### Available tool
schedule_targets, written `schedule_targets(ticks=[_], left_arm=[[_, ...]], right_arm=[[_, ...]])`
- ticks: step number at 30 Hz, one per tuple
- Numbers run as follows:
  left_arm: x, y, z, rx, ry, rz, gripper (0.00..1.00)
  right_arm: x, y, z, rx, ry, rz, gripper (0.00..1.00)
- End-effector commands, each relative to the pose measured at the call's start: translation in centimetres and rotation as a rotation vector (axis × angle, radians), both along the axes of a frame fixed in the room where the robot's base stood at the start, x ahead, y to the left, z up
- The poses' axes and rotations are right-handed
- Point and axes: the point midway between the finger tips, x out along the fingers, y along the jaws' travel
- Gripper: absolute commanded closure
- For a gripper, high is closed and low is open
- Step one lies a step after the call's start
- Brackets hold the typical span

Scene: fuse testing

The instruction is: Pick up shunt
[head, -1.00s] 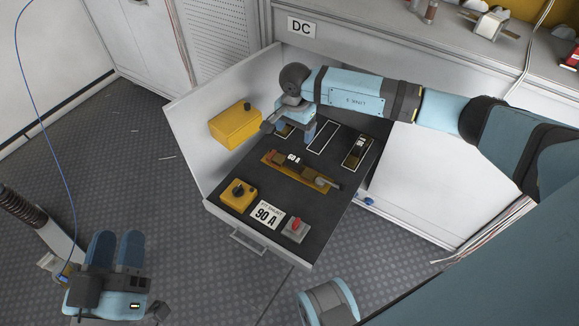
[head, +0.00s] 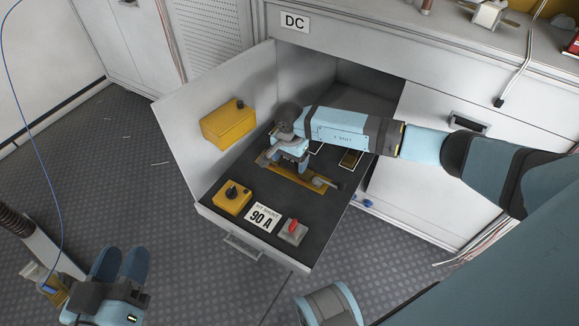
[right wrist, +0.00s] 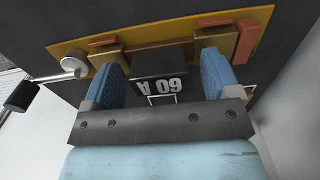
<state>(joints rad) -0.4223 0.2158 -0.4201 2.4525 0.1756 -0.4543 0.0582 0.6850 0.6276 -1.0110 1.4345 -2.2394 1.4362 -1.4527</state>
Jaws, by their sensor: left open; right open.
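The shunt, a dark block with a white label (right wrist: 158,72), sits between metal end blocks on the brass mounting plate (right wrist: 72,50) in the right wrist view. The label is upside down there. In the head view the same plate (head: 315,186) lies in the open drawer, and my gripper mostly hides the shunt. My right gripper (right wrist: 160,75) is open over the shunt, one blue finger on either side. I cannot tell whether they touch it. It also shows in the head view (head: 284,164). My left gripper (head: 122,264) is open and empty, well away at the lower left.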

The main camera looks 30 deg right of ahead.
Motion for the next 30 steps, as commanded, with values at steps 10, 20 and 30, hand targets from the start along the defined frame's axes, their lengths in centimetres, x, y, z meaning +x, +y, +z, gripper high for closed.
schedule_targets(ticks=[10, 20, 30], left_arm=[[0.0, 0.0, 0.1, -0.001, -0.001, 0.000, 0.57], [0.0, 0.0, 0.1, -0.001, -0.001, 0.000, 0.57], [0.1, 0.1, 1.9, -0.020, -0.042, 0.015, 0.57]], right_arm=[[0.0, 0.0, 0.1, 0.000, 0.000, 0.000, 0.58], [0.1, 0.0, 0.2, 0.001, -0.001, 0.000, 0.81], [0.1, 0.0, 3.5, 0.000, -0.002, 0.001, 0.81]])
